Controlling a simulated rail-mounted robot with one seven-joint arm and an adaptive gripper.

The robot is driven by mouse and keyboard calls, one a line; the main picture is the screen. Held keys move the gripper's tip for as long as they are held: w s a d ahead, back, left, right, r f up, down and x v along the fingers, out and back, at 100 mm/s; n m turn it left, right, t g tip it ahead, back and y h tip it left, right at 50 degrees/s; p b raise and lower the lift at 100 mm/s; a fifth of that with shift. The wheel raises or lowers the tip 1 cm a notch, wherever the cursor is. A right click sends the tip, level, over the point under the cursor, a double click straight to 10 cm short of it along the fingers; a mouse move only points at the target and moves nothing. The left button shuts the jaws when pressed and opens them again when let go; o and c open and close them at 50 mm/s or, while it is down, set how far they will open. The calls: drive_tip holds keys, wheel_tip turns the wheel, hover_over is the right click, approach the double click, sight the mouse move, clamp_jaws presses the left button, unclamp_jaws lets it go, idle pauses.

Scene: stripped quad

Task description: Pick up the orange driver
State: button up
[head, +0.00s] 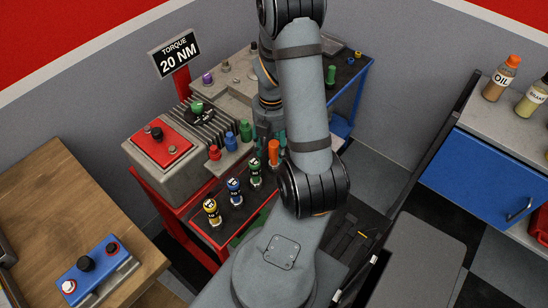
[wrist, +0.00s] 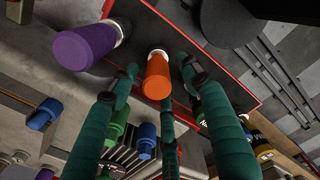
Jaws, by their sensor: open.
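The orange driver (head: 274,150) stands at the far end of a red-edged dark tray (head: 222,228) in the head view, close beside my gripper (head: 268,130). In the wrist view the orange driver (wrist: 157,77) shows its rounded handle and a pale collar. My gripper (wrist: 159,76) has its teal fingers spread open, with the orange handle showing between the fingertips. I cannot tell whether any finger touches it. A thick purple handle (wrist: 85,46) stands to its left in the wrist view. My arm hides part of the tray in the head view.
Labelled yellow (head: 211,208), blue (head: 235,190) and green (head: 255,172) pieces stand in a row on the tray. Red (head: 214,152), blue (head: 230,140) and green (head: 245,130) capped pieces stand just behind. A torque sign (head: 178,52) rises at the back left.

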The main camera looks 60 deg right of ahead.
sight(274, 155)
drive_tip(key=f, duration=0.4)
drive_tip(key=shift+s+d, duration=0.15)
drive_tip(key=shift+d, duration=0.2)
drive_tip(key=shift+c, duration=0.5)
clamp_jaws()
